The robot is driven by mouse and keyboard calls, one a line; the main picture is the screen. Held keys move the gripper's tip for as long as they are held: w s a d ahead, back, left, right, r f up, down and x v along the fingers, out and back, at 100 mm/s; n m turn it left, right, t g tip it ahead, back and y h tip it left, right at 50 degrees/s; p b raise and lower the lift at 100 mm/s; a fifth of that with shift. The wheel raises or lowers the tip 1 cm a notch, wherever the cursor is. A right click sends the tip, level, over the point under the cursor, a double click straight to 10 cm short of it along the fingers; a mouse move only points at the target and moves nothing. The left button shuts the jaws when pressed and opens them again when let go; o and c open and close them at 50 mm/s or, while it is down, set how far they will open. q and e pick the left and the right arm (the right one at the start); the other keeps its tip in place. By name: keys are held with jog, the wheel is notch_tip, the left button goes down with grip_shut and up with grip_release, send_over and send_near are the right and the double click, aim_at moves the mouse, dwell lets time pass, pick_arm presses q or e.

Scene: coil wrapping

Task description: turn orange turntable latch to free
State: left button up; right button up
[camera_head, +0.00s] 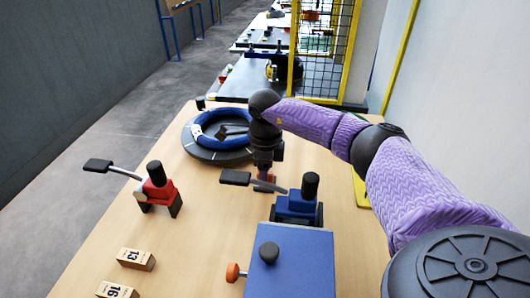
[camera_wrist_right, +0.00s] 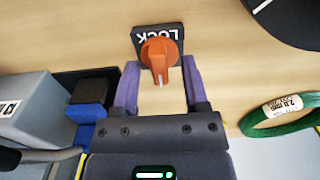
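The orange latch (camera_wrist_right: 160,58) is a round knob with a narrow handle and a white mark, on a black plate marked LOCK (camera_wrist_right: 142,34), upside down in the right wrist view. The handle points toward my right gripper. My right gripper (camera_wrist_right: 160,82) is open, its two purple fingers on either side of the handle, with gaps visible. In the head view my right gripper (camera_head: 265,180) points down beside the dark round turntable (camera_head: 238,156), which bears a blue coil (camera_head: 222,140). The latch is not clearly visible there. My left gripper is out of view.
A red toggle clamp (camera_head: 157,187) stands left and a blue one (camera_head: 297,204) close right of the gripper. A blue box (camera_head: 292,262) with knobs is in front. Numbered wooden blocks (camera_head: 136,259) lie front left. A green coil (camera_wrist_right: 282,118) lies right in the wrist view.

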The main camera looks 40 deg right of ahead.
notch_tip(320, 180, up, 9)
jog(key=p, duration=0.2)
jog(key=shift+p, duration=0.35)
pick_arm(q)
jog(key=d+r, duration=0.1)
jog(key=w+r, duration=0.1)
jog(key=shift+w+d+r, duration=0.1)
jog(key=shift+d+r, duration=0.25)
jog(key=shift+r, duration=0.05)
pick_arm(e)
jog(key=shift+r, duration=0.45)
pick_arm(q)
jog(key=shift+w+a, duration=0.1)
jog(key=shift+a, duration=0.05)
